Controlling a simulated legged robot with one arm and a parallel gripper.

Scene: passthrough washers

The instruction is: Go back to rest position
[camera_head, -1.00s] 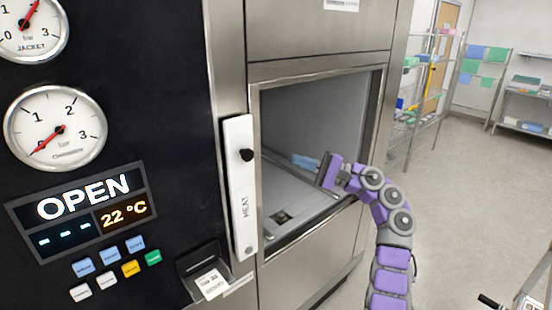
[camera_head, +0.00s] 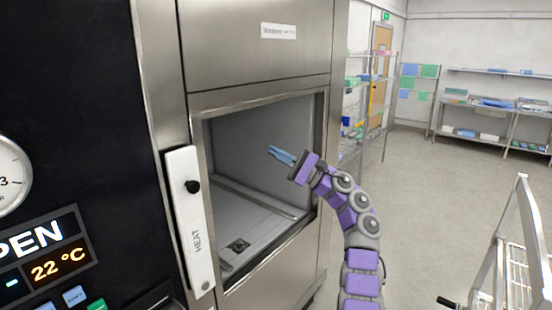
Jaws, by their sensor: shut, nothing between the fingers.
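My gripper (camera_head: 281,155) is at the end of my purple and grey arm, with its blue fingers close together and nothing between them. It is at the mouth of the washer's open chamber (camera_head: 245,185), in front of the grey inner wall. The arm comes up from the lower right, outside the chamber. The chamber looks empty, with a rail and a small dark drain on its floor.
The white HEAT panel (camera_head: 190,222) with a black knob stands left of the opening. A wire cart (camera_head: 520,255) is at the lower right. Shelving (camera_head: 365,105) and a bench (camera_head: 490,110) stand farther back. The floor between is clear.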

